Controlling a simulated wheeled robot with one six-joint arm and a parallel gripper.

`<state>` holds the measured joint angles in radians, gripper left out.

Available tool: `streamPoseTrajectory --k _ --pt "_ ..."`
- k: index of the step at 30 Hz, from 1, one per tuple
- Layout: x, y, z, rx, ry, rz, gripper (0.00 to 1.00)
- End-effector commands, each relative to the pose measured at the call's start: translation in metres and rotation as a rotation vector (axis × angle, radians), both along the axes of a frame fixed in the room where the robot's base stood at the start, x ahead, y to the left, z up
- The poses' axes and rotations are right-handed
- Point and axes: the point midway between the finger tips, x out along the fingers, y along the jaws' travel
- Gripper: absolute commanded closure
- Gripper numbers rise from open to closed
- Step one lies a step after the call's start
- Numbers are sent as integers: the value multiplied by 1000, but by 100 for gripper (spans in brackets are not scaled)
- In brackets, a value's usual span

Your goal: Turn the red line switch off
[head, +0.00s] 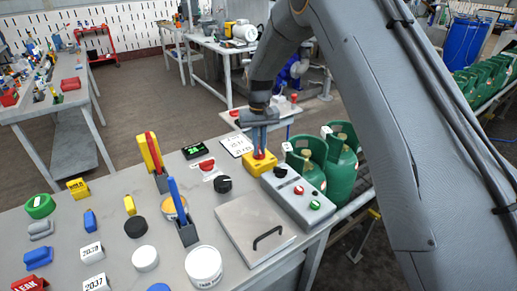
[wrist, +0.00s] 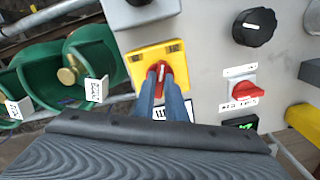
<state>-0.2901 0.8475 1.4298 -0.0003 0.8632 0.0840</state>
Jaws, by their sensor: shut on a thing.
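A red rotary switch (wrist: 161,70) sits on a yellow plate (wrist: 140,61) fixed to the grey panel; the plate (head: 251,168) also shows in the head view at the back of the table. My gripper (wrist: 165,88) points down at it with its two blue-grey fingers shut on the red knob. In the head view my gripper (head: 259,148) stands over the plate and hides most of the knob. A second red knob (wrist: 243,90) is on a white plate beside it, untouched; it also shows in the head view (head: 207,164). The label by my fingers is partly hidden.
A black knob (head: 223,184) and a grey button box (head: 292,196) are close by. Green gas cylinders (head: 342,160) stand just right of the table edge. A lidded panel with a handle (head: 244,222) and several loose items lie nearer.

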Motion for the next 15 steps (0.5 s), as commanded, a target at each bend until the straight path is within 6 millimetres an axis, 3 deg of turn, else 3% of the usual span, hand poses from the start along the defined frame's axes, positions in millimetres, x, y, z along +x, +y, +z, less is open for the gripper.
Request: streamPoseTrajectory --k 15 --pt "-2 0 -1 -2 7 -345 100"
